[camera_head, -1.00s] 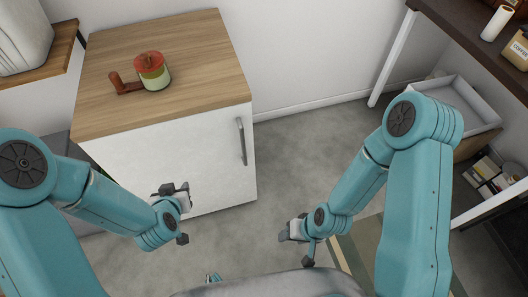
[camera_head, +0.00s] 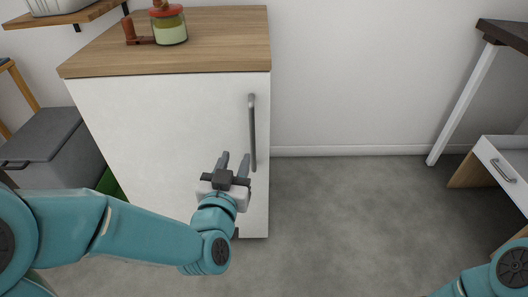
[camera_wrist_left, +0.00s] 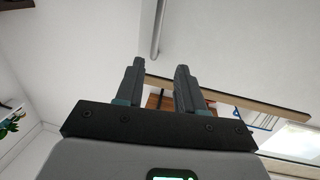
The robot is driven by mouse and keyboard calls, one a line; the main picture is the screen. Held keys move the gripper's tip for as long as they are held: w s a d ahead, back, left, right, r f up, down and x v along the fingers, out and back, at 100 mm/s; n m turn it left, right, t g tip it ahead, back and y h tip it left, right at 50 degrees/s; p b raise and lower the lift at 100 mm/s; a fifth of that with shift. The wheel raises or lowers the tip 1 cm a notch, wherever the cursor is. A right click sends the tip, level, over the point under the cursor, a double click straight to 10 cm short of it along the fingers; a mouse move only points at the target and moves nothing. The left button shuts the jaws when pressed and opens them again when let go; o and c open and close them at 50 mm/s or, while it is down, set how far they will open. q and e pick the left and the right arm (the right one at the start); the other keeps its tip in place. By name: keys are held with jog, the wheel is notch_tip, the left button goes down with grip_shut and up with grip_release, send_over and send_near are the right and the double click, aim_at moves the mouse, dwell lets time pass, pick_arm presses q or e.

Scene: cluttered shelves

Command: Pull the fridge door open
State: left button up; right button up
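The fridge is a white cabinet with a wooden top, and its white door (camera_head: 160,140) looks closed in the head view. A grey vertical bar handle (camera_head: 252,130) is near the door's right edge. My left gripper (camera_head: 235,160) is open and empty, its fingers pointing up beside the handle's lower end, slightly to its left. In the left wrist view, the gripper's two fingers (camera_wrist_left: 160,68) are spread, and the handle (camera_wrist_left: 157,30) shows beyond them. Contact with the handle cannot be told. Part of my right arm shows at the bottom right; its gripper is out of view.
A green jar with a red lid (camera_head: 168,25) stands on the wooden top (camera_head: 215,40). A grey bin (camera_head: 45,140) is left of the fridge. A white drawer (camera_head: 500,165) sits at the right below a dark shelf (camera_head: 505,33). The grey floor (camera_head: 350,220) right of the fridge is clear.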

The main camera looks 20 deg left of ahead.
aim_at(252, 130)
pick_arm(q)
jog(key=w, duration=0.5)
jog(key=w+f, duration=0.1)
jog(key=w, duration=0.4)
jog(key=w+a+f, duration=0.1)
jog(key=w, duration=0.4)
jog(key=shift+f, duration=0.2)
jog(key=shift+w, duration=0.45)
pick_arm(e)
jog(key=shift+s+a+f, duration=0.4)
jog(key=shift+s+f, duration=0.2)
jog(key=shift+f, duration=0.15)
pick_arm(q)
jog(key=shift+r, duration=0.1)
jog(key=shift+c, duration=0.3)
grip_shut()
